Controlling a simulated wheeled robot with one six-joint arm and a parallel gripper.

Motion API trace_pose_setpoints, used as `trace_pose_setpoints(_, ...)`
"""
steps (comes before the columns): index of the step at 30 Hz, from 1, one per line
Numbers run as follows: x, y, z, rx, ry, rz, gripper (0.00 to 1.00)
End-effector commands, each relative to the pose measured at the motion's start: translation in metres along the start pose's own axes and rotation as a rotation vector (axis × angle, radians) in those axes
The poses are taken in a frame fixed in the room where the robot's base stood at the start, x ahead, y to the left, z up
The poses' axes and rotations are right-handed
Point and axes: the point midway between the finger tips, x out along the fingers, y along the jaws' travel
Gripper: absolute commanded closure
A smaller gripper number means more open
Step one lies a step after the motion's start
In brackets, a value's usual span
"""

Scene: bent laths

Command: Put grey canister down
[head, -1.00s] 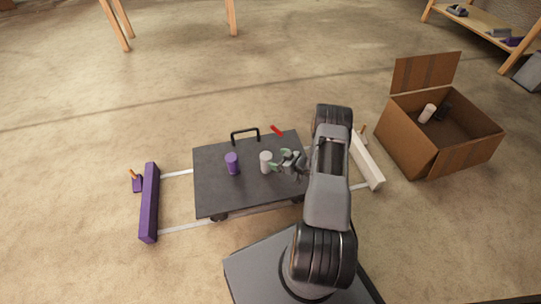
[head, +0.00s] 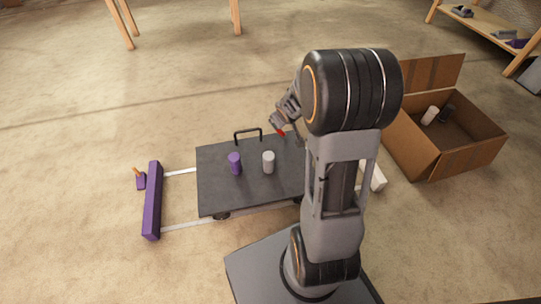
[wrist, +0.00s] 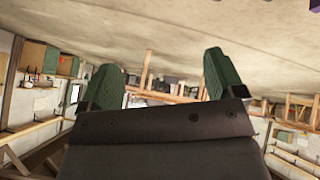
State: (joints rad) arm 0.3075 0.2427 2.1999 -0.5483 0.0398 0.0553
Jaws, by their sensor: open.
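A light grey canister (head: 268,162) stands upright on the dark top of a low cart (head: 235,195), a little right of its middle. A purple canister (head: 235,163) stands upright to its left, with a gap between them. My gripper shows in the wrist view (wrist: 160,85) with its two green fingertips wide apart and nothing between them. In the head view my gripper is partly hidden by my arm, raised beyond and to the right of the grey canister, apart from it.
A purple bar (head: 152,200) lies left of the cart, and a white bar (head: 373,176) lies right, partly behind my arm. An open cardboard box (head: 425,152) holding canisters stands at right. A red piece (head: 281,133) shows near the cart's far edge.

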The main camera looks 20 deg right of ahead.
Motion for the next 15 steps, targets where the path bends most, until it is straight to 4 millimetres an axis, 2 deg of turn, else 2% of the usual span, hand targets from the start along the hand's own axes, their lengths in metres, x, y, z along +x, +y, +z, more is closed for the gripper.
trace_pose_setpoints(1,-0.032,-0.012,-0.003,0.025,-0.033,-0.001,0.12)
trace_pose_setpoints(6,-0.115,-0.053,0.019,0.128,-0.177,-0.056,0.12)
trace_pose_setpoints(10,-0.162,-0.084,0.042,0.174,-0.263,-0.131,0.12)
trace_pose_setpoints(15,-0.199,-0.111,0.065,0.199,-0.336,-0.214,0.12)
